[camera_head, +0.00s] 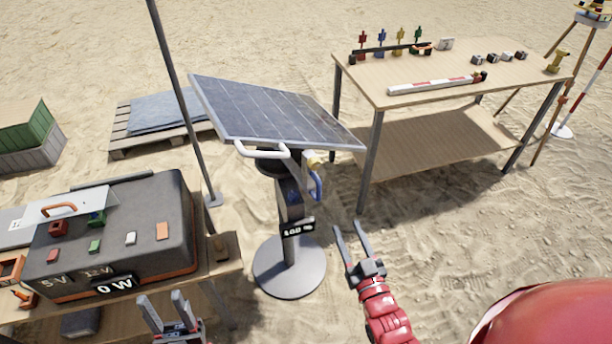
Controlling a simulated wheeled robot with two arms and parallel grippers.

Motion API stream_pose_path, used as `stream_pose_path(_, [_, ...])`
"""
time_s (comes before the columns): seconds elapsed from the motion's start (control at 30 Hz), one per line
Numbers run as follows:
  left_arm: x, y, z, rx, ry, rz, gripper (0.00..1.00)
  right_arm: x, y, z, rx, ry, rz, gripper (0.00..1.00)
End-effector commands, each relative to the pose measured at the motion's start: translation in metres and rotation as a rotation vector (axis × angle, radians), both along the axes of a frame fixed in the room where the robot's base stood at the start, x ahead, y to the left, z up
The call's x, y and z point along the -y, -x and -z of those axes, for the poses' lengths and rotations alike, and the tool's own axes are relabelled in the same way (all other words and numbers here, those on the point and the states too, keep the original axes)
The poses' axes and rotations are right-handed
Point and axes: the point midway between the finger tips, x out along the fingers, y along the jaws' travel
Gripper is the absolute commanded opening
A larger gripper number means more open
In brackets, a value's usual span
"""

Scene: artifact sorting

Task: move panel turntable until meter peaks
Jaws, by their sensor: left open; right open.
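The solar panel (270,110) sits tilted on a dark post with a round grey base (290,268). A white handle (262,152) sticks out from its front edge, and a blue handle (317,186) hangs below it at the right. A label on the post (298,228) is hard to read. The meter display (115,286) on the dark box reads "0 W". My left gripper (165,303) is open and empty at the bottom, right of the box. My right gripper (350,232) is open and empty, right of the post and apart from it.
A dark box (150,215) with small coloured blocks stands on the left table. A thin pole (178,95) rises behind it. A wooden table (440,75) with figures and a striped bar stands at back right. A pallet (130,140) lies behind.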

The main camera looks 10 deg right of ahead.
Motion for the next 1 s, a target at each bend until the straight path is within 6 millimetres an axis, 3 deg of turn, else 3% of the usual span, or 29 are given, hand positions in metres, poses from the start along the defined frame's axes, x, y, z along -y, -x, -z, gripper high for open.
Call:
stream_pose_path(0.17, [0.0, 0.0, -0.004, 0.0, 0.0, 0.0, 0.5, -0.008, 0.002, 0.012, -0.089, -0.002, -0.018, 0.5])
stream_pose_path(0.33, [0.0, 0.0, -0.005, 0.0, 0.0, 0.0, 0.5, -0.009, -0.016, 0.013, -0.09, -0.004, -0.019, 0.5])
stream_pose_path(1.0, [0.0, 0.0, -0.035, 0.0, 0.0, 0.0, 0.5, -0.017, -0.149, 0.011, -0.09, -0.003, -0.018, 0.5])
